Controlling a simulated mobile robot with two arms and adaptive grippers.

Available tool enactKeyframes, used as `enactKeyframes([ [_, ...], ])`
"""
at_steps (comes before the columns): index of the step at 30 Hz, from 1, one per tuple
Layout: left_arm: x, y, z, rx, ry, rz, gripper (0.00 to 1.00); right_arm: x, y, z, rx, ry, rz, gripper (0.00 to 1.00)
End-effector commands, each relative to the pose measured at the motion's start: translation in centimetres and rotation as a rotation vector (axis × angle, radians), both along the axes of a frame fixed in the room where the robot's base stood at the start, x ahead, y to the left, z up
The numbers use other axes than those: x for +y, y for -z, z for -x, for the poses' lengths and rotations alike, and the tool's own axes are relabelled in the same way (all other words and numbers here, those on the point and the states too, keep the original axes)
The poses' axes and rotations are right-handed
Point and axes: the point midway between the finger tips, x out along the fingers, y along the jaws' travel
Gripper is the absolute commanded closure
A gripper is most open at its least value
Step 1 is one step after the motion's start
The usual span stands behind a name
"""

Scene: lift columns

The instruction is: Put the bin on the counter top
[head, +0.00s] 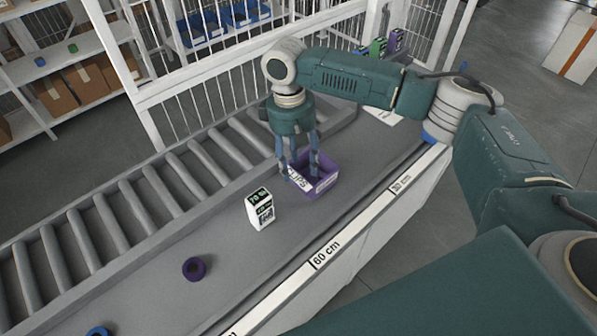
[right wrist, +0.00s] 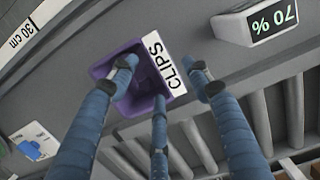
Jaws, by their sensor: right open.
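In the right wrist view the bin (right wrist: 128,95) lies between the fingers of the right gripper (right wrist: 160,82). One finger overlaps the bin's wall, another is out beyond the label, and a third is in front of the bin's near side. I cannot tell whether any finger touches it. My left gripper is not in view.
A white box with a 70 % display (head: 260,209) stands just left of the bin. A dark purple ring (head: 194,268) and a blue ring (head: 97,332) lie farther left. A roller conveyor (head: 150,195) runs behind. Small boxes (head: 378,46) stand at the far end.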

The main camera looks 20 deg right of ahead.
Motion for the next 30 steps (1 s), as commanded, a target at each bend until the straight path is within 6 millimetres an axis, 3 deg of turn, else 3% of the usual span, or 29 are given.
enactKeyframes([
  [6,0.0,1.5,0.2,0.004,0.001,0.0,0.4,0.3,-4.7,-0.7,-0.005,0.001,-0.002,0.51],
  [12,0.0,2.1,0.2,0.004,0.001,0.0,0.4,0.4,-7.8,-1.0,-0.003,0.001,-0.001,0.51],
  [18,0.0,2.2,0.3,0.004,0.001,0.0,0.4,0.4,-8.9,-1.1,-0.001,0.001,0.0,0.51],
  [30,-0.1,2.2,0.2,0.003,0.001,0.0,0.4,0.4,-8.9,-1.1,0.0,0.001,0.0,0.51],
])
